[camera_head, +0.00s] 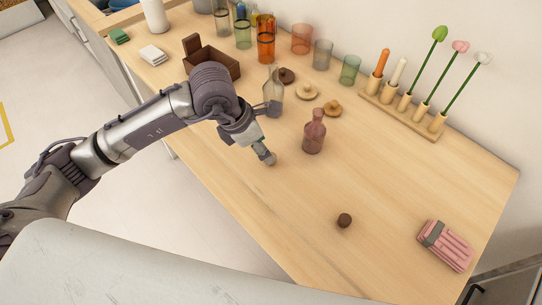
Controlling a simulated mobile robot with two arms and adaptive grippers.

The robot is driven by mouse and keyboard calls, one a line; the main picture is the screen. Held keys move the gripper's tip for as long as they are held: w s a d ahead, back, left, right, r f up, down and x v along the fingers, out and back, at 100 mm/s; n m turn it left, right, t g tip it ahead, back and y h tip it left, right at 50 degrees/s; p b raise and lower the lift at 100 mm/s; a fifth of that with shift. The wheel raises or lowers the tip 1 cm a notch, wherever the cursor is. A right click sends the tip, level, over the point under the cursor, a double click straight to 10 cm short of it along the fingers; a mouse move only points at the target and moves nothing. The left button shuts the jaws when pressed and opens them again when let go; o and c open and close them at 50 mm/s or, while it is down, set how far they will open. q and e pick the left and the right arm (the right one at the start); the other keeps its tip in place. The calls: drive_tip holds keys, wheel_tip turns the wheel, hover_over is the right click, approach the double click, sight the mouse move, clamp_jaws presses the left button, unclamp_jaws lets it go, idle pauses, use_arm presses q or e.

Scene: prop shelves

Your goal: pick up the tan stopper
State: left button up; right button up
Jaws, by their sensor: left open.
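My left gripper (263,149) reaches in from the left and points down at the table, left of the mauve bottle. It is open. A small greyish-tan piece (271,159) shows right at its fingertips, and it may be the tan stopper. I cannot tell whether the fingers touch it. A dark brown stopper (344,221) lies alone on the table, further right and nearer. The mauve bottle (314,133) stands upright, and a clear grey bottle (274,92) stands behind the wrist. My right gripper is not in view.
Round knobbed pieces in dark brown (287,76), pale tan (306,91) and orange-tan (332,108) lie behind the bottles. A wooden rack (423,126) holds flowers by the wall. A brown open box (213,59) is behind my arm. Pink folded cloths (447,247) lie at right.

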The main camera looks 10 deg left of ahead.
use_arm(q)
drive_tip(key=p+x, duration=0.1)
drive_tip(key=x, duration=0.3)
drive_tip(key=shift+s+d+f, duration=0.15)
drive_tip(key=shift+d, duration=0.05)
drive_tip(key=shift+d+f, duration=0.15)
drive_tip(key=shift+f, duration=0.3)
drive_tip(key=c, duration=0.8)
